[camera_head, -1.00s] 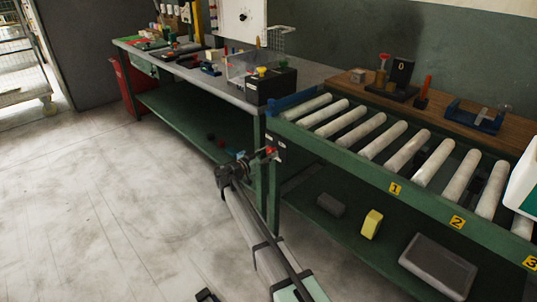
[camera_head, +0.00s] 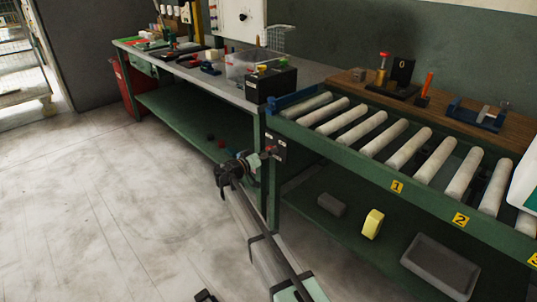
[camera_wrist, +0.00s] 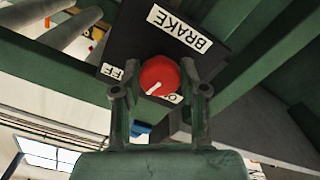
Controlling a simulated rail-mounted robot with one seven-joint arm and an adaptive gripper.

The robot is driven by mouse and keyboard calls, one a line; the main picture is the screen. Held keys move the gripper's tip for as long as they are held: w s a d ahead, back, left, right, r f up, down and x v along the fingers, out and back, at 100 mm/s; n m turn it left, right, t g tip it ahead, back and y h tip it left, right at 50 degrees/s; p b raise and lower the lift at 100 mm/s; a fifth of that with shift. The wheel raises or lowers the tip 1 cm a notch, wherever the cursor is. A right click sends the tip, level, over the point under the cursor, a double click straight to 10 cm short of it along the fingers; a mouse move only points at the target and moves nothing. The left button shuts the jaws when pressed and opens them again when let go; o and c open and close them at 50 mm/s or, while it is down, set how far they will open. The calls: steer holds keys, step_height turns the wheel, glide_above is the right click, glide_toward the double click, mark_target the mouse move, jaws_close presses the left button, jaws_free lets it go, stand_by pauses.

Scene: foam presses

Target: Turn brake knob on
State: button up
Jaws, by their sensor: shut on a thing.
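The red brake knob (camera_wrist: 159,76) has a white pointer line aimed at the lower left in the wrist view. It sits on a dark panel (camera_wrist: 138,32) with a white BRAKE label (camera_wrist: 180,28). An OFF label (camera_wrist: 117,71) is partly hidden at the left, and another label below the knob is mostly covered. My gripper (camera_wrist: 160,90) has one finger on each side of the knob and is shut on it. In the head view, my gripper (camera_head: 262,156) reaches the panel (camera_head: 279,146) on the conveyor frame's left end.
The roller conveyor (camera_head: 350,160) extends right from the panel. A workbench (camera_head: 226,94) with a clear box and a black box stands behind to the left. The lower shelf holds a yellow block (camera_head: 372,223) and a grey tray (camera_head: 440,267). The floor at left is clear.

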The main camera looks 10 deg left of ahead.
steer(key=n+p, duration=0.3)
steer(key=n, duration=0.8)
steer(key=shift+r+p, duration=0.15)
steer(key=shift+p, duration=0.25)
steer(key=shift+n, duration=0.3)
steer(key=o, duration=1.1)
steer(key=shift+d, duration=0.1)
steer(key=shift+o, duration=0.2)
steer(key=v, duration=1.2)
